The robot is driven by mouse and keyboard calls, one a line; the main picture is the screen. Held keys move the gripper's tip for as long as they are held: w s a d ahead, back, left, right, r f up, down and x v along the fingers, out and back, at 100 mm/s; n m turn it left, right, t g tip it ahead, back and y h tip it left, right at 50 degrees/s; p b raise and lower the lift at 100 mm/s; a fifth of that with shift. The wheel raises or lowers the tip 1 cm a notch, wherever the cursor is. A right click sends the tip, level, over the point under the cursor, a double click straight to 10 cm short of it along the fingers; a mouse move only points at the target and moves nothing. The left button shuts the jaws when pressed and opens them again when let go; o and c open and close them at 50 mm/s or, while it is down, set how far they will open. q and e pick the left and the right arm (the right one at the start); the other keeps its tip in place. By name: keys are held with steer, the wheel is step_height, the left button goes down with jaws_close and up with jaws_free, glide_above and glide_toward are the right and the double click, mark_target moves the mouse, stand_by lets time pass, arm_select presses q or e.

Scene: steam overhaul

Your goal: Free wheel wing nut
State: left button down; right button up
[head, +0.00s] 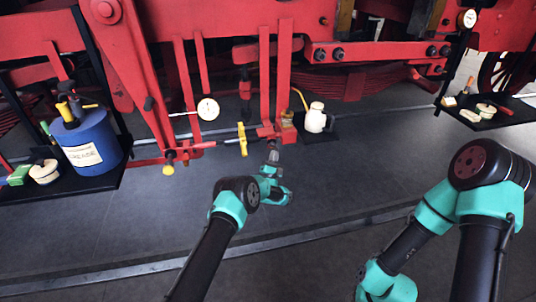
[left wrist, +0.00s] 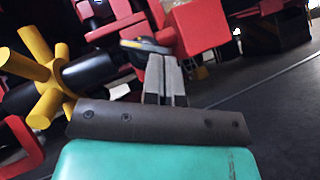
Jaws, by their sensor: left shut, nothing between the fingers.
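A yellow handwheel (head: 242,139) sits on a dark horizontal rod under the red frame; in the left wrist view its thick spokes (left wrist: 48,80) show at the left. My left gripper (head: 273,147) is just right of the wheel, below a red block (head: 266,131). Its fingers (left wrist: 166,62) are shut and empty. A small dark piece with a yellowish edge (left wrist: 145,46) lies right beyond the fingertips; I cannot tell if it is the wing nut or if they touch. My right gripper is out of view; only its arm shows at the lower right.
A white oil can (head: 315,118) stands right of the red block. A round gauge (head: 208,109) hangs to the left. A blue drum (head: 88,139) stands on a dark tray (head: 108,184) at the left, and another tray (head: 515,113) holds small items at the right. The floor in front is clear.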

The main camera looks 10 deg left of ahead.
arm_select(q)
steer(key=n+y, duration=0.5)
steer(key=d+n+y, duration=0.1)
steer(key=n+y, duration=0.1)
steer(key=shift+w+d+r+n+t, duration=0.1)
steer(key=shift+w+r+n+t, duration=0.05)
steer(key=shift+w+n+t, duration=0.2)
steer(key=shift+d, duration=0.1)
steer(key=shift+w+d+r, duration=0.1)
steer(key=shift+d+r, duration=0.15)
steer(key=shift+r, duration=0.05)
steer(key=shift+d+r, duration=0.1)
steer(key=shift+d, duration=0.1)
